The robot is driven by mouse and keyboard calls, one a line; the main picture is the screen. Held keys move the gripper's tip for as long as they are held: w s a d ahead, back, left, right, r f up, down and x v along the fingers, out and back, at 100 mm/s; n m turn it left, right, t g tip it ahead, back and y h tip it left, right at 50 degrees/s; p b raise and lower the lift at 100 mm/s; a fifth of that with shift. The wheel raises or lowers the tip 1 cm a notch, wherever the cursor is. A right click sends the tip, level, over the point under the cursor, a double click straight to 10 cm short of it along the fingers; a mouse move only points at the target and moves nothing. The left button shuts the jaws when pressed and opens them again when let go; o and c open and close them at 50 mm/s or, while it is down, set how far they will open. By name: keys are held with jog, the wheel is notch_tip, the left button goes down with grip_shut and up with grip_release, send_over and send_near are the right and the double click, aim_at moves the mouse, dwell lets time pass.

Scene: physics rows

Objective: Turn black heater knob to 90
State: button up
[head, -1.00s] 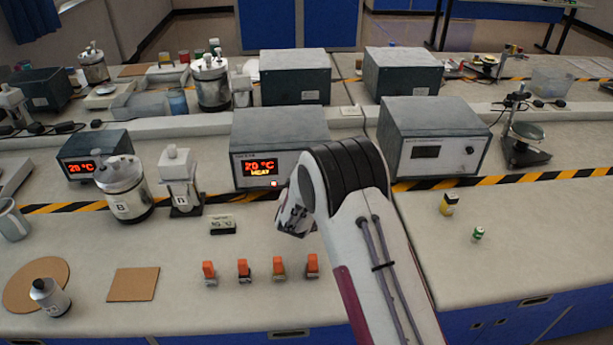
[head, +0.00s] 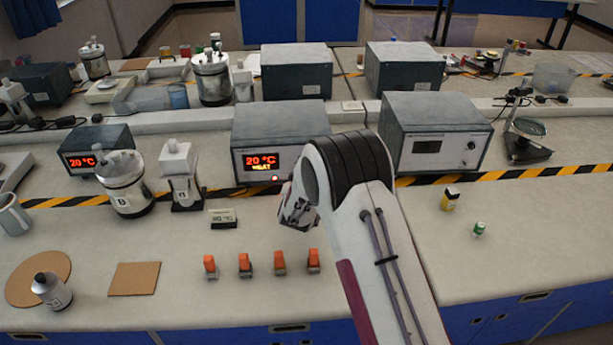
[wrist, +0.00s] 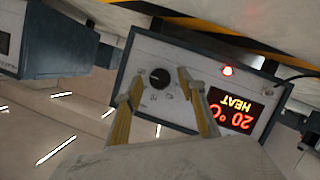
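The heater (head: 281,120) is a grey box at the back middle of the bench, with a red lit display (head: 262,161) reading 20 °C HEAT. The wrist view shows its front panel (wrist: 178,100) turned nearly upside down, with the black knob (wrist: 160,78) and a lit red lamp (wrist: 227,71). My gripper (wrist: 161,77) is open, one finger on each side of the knob in that view. I cannot tell whether the fingers touch it. In the head view my arm hides the knob and the fingertips.
A second grey box (head: 430,120) with a dark display stands to the right. A white bottle-like device (head: 181,172) and a metal vessel B (head: 125,185) stand to the left. The front right bench is fairly clear.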

jog(key=shift+s, duration=0.1)
jog(key=v, duration=1.1)
jog(key=shift+s+r, duration=0.2)
jog(key=shift+s, duration=0.15)
dwell(0.4)
jog(key=s+d+r+m+g+y, duration=0.15)
jog(key=s+r+g+y, duration=0.3)
jog(key=s+r, duration=1.1)
jog(key=s+d+m+g+h, duration=0.1)
jog(key=s+d, duration=0.3)
jog(key=s, duration=0.9)
jog(key=s+d+m+g, duration=0.1)
jog(key=s+d+g, duration=0.2)
jog(key=s, duration=1.1)
jog(key=shift+s+d+r+m+h, duration=0.2)
jog(key=shift+d+r+m+h, duration=0.25)
jog(key=shift+d, duration=0.75)
